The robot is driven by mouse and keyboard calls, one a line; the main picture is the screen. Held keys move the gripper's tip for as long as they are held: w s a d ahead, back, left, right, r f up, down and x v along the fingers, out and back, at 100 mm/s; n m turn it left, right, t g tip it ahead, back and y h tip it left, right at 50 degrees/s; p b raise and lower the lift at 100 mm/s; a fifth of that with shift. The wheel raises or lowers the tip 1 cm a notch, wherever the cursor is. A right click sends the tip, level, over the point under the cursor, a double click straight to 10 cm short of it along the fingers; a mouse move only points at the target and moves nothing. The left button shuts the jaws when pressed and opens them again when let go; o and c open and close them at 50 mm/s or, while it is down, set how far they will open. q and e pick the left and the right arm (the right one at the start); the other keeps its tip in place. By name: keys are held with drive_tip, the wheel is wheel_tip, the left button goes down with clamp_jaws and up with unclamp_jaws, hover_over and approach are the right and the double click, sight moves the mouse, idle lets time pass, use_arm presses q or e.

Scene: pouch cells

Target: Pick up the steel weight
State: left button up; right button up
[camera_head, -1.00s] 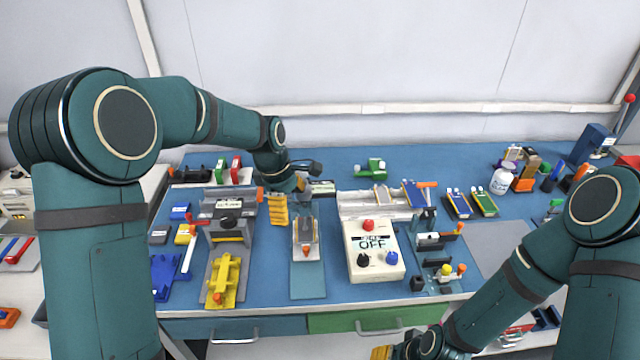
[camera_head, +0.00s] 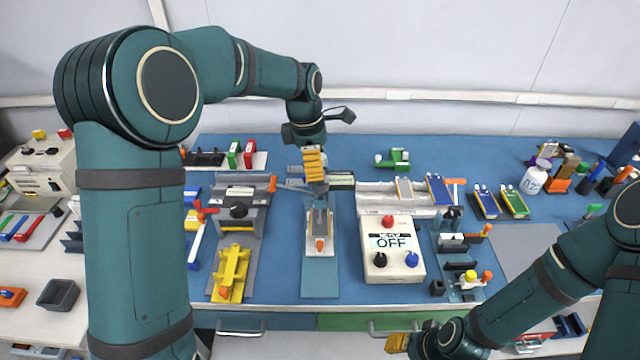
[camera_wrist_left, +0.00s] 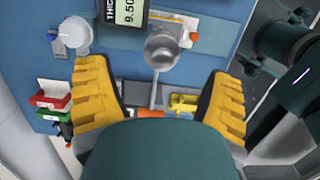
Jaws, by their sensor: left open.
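My left gripper (camera_head: 314,172) is open over the back middle of the blue bench, its yellow ribbed fingers pointing down. In the left wrist view the open fingers (camera_wrist_left: 160,95) stand well apart with nothing gripped. A round grey metal piece (camera_wrist_left: 163,50), which looks like the steel weight, lies beyond and between the fingertips, with a thin grey rod below it. I cannot tell whether the two are joined. In the head view I cannot make out the weight clearly around the gripper. My right gripper (camera_head: 398,343) is partly visible at the bottom edge; its jaw opening is unclear.
A thickness display (camera_wrist_left: 128,14) is close to the grey piece. A control box reading OFF (camera_head: 390,262), a yellow fixture (camera_head: 232,270) and a grey press (camera_head: 238,225) stand on the bench. Red and green holders (camera_head: 240,155) are left of the gripper. Open blue surface lies behind.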

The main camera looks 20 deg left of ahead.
use_arm(q)
drive_tip(key=f, duration=0.2)
drive_tip(key=d+f+b, duration=0.1)
drive_tip(key=f, duration=0.2)
drive_tip(key=shift+w+d+f, duration=0.1)
drive_tip(key=shift+f, duration=0.2)
drive_tip(key=shift+r, duration=0.1)
clamp_jaws()
